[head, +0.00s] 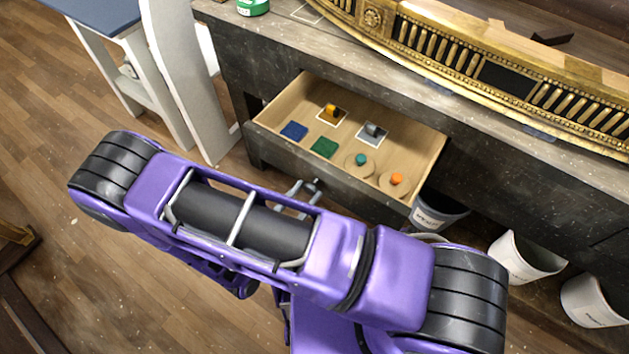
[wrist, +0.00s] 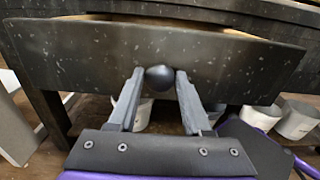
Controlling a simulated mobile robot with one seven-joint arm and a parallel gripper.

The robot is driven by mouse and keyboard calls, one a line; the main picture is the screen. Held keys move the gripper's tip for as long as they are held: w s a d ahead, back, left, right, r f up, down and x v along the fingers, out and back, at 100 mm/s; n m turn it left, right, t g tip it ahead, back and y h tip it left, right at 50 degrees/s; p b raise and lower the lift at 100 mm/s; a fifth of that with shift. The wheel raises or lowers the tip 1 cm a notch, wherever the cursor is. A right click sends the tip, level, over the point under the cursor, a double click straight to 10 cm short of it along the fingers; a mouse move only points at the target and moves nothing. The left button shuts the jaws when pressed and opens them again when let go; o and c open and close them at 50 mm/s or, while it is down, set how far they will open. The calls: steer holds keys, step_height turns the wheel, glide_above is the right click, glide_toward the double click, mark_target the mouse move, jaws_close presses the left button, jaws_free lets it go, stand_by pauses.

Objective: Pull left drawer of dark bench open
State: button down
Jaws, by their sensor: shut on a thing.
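The left drawer (head: 336,181) of the dark bench (head: 237,61) stands pulled well out in the head view. Its light wooden inside holds small blue, green, orange and grey pieces. In the wrist view the dark drawer front (wrist: 230,62) fills the upper part, with a round black knob (wrist: 159,77) at its middle. My gripper (wrist: 161,84) is shut on this knob, one finger on each side. In the head view my gripper (head: 300,193) shows small at the drawer front, partly behind my purple arm.
A gilt carved console piece (head: 455,62) lies on the bench top. Several buckets, one white (head: 524,257), stand under the bench at right. A white-legged table (head: 165,75) with a blue top stands left. The wooden floor at left is mostly clear.

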steer(key=shift+s+a, duration=0.3)
steer(key=shift+s, duration=0.15)
steer(key=shift+c, duration=1.8)
jaws_free()
steer(key=v, duration=1.7)
steer(key=shift+a+b, duration=0.15)
steer(key=shift+b, duration=0.2)
